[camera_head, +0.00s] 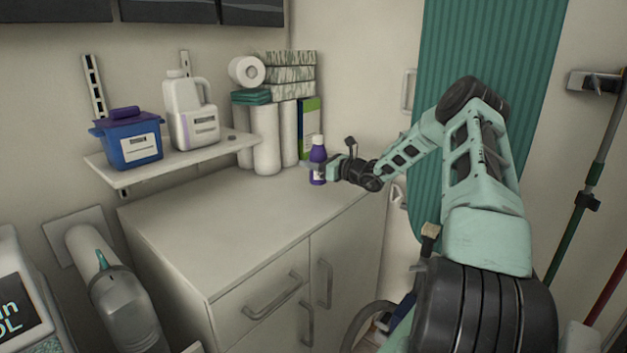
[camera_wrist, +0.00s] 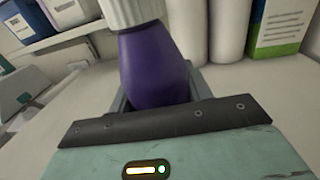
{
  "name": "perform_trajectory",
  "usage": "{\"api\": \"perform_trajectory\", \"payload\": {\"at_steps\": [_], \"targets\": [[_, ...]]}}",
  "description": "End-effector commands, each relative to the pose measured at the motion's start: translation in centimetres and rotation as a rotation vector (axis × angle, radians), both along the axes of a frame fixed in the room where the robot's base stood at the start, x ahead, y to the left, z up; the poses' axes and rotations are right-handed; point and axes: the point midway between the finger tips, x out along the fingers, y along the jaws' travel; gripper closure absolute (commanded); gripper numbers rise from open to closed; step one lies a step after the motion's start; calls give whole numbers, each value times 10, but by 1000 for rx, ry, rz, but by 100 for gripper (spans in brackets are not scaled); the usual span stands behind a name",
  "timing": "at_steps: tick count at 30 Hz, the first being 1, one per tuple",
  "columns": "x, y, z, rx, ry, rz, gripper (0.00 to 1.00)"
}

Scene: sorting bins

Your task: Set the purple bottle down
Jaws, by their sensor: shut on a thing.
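The purple bottle (camera_head: 318,155) has a white cap and a pale label, and stands upright at the back right of the cabinet top (camera_head: 225,230). My gripper (camera_head: 318,170) reaches it from the right and is shut around its body. In the wrist view the purple bottle (camera_wrist: 155,68) fills the middle, between the grey fingers of my gripper (camera_wrist: 155,95). The bottle's base looks at or very near the cabinet top; I cannot tell whether it touches.
White paper rolls (camera_head: 266,140) and a green-and-white box (camera_head: 308,128) stand behind the bottle. A shelf (camera_head: 180,160) on the left holds a blue tub (camera_head: 130,142) and a white jug (camera_head: 190,115). The front and middle of the cabinet top are clear.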

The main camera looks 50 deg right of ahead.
Motion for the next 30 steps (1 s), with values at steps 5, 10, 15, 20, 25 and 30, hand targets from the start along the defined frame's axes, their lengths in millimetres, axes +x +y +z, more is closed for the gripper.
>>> {"api": "perform_trajectory", "payload": {"at_steps": [5, 10, 15, 20, 25, 30], "targets": [[1, 0, -14, 1, -3, 0, 86], [1, 0, -39, 1, -2, 1, 86], [1, 0, -49, -2, -4, 1, 86], [1, 0, -50, -2, -4, 1, 86], [1, 0, -54, -2, -4, 1, 86], [0, 0, -54, -2, -1, 1, 29]]}}
